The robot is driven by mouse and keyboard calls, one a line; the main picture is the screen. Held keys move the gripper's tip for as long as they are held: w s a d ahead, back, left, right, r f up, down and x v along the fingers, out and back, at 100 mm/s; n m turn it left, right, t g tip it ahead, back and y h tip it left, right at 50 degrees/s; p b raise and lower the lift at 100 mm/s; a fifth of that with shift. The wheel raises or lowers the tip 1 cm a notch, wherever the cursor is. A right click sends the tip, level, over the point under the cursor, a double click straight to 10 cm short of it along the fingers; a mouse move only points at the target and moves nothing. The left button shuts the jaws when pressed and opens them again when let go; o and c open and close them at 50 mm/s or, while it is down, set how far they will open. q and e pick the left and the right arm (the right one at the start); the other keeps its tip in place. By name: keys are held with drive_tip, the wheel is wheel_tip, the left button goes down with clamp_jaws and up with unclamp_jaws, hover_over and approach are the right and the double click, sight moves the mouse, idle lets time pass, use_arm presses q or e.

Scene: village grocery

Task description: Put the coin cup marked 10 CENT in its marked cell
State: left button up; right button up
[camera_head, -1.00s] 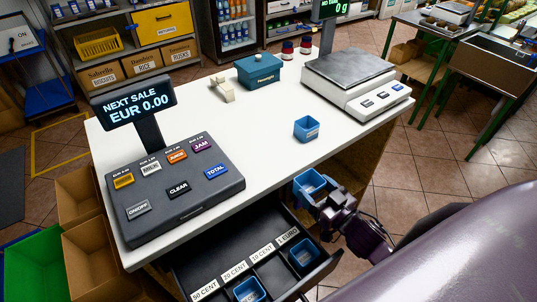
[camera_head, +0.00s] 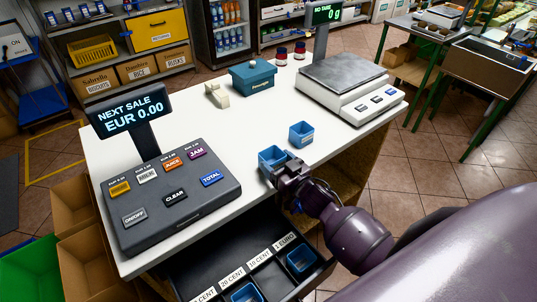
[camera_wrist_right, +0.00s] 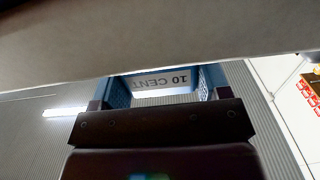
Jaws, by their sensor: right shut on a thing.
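My right gripper (camera_head: 287,176) is shut on a blue cup (camera_head: 271,157), held upright near the counter's front edge. In the right wrist view this cup (camera_wrist_right: 120,92) shows its label, 10 CENT, upside down. The open drawer (camera_head: 322,270) below has a row of cells labelled 20 CENT, 10 CENT and 1 EURO, with another label cut off at left. The 10 CENT cell (camera_head: 272,277) looks empty. A blue cup (camera_head: 246,294) sits in the 20 CENT cell and another cup (camera_head: 301,260) in the 1 EURO cell. My left gripper is out of view.
Another blue cup (camera_head: 301,134) stands on the white counter just behind the held one. A till (camera_head: 172,200) stands at left and a scale (camera_head: 350,86) at back right. A blue-green box (camera_head: 252,77) is at the back. The counter's middle is mostly clear.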

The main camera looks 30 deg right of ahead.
sight(266, 154)
drive_tip(key=w, duration=0.3)
drive_tip(key=shift+a, duration=0.2)
drive_tip(key=shift+w+a+p, duration=0.1)
drive_tip(key=shift+w+p, duration=0.3)
drive_tip(key=shift+w, duration=0.15)
drive_tip(key=shift+f, duration=0.25)
drive_tip(key=o, duration=0.9)
